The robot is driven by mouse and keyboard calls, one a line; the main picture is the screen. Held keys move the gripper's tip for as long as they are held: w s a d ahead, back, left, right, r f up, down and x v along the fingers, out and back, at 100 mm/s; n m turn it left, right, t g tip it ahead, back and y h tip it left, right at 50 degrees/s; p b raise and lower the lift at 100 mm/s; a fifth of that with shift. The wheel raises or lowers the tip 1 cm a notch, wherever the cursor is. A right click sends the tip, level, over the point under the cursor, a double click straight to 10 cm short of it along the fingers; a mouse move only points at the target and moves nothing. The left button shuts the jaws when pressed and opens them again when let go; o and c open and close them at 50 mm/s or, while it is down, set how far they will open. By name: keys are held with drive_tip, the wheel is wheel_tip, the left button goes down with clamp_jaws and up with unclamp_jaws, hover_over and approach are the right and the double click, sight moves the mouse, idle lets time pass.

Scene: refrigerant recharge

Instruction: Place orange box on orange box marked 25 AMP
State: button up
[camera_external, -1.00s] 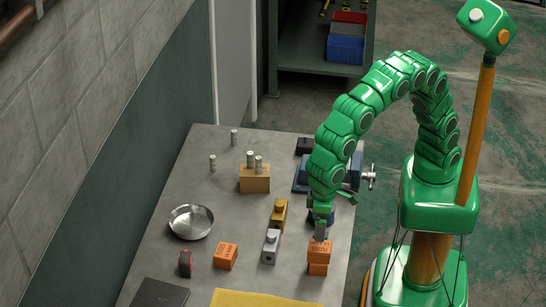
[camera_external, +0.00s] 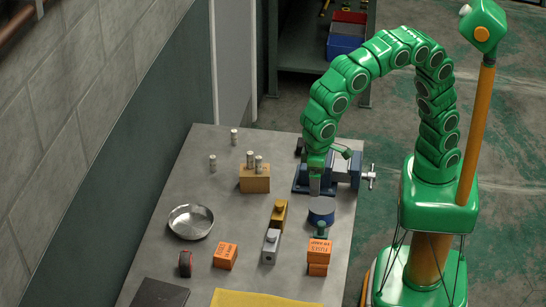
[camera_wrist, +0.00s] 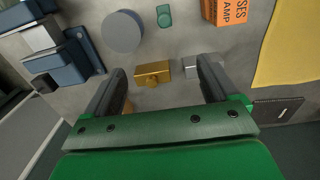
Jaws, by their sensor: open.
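The number on the lower box is too small to read. In the wrist view, an orange box (camera_wrist: 229,10) with "AMP" visible on its label is cut off by the top edge. Another orange box (camera_external: 225,255) lies apart to the left. My gripper (camera_external: 324,176) is open and empty, behind the stack and near the blue vise. Its spread fingers (camera_wrist: 160,78) also show in the wrist view.
A blue vise (camera_external: 347,172) is at the table's right edge. A round blue piece (camera_external: 321,205), a small green piece (camera_external: 320,229), and yellow (camera_external: 279,214) and grey (camera_external: 270,247) blocks stand near the stack. A metal dish (camera_external: 190,222) is left.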

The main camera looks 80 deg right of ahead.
drive_tip(key=s+d+r, duration=0.1)
drive_tip(key=s+d, duration=0.2)
drive_tip(key=d, duration=0.9)
drive_tip(key=s+d+r, duration=0.2)
drive_tip(key=s+d, duration=0.1)
drive_tip(key=d, duration=1)
drive_tip(key=s+d+f+g, duration=0.1)
drive_tip(key=s+d+f, duration=0.2)
drive_tip(key=s+d, duration=1)
drive_tip(key=s, duration=0.3)
drive_tip(key=shift+f+g, duration=0.15)
drive_tip(key=shift+g, duration=0.15)
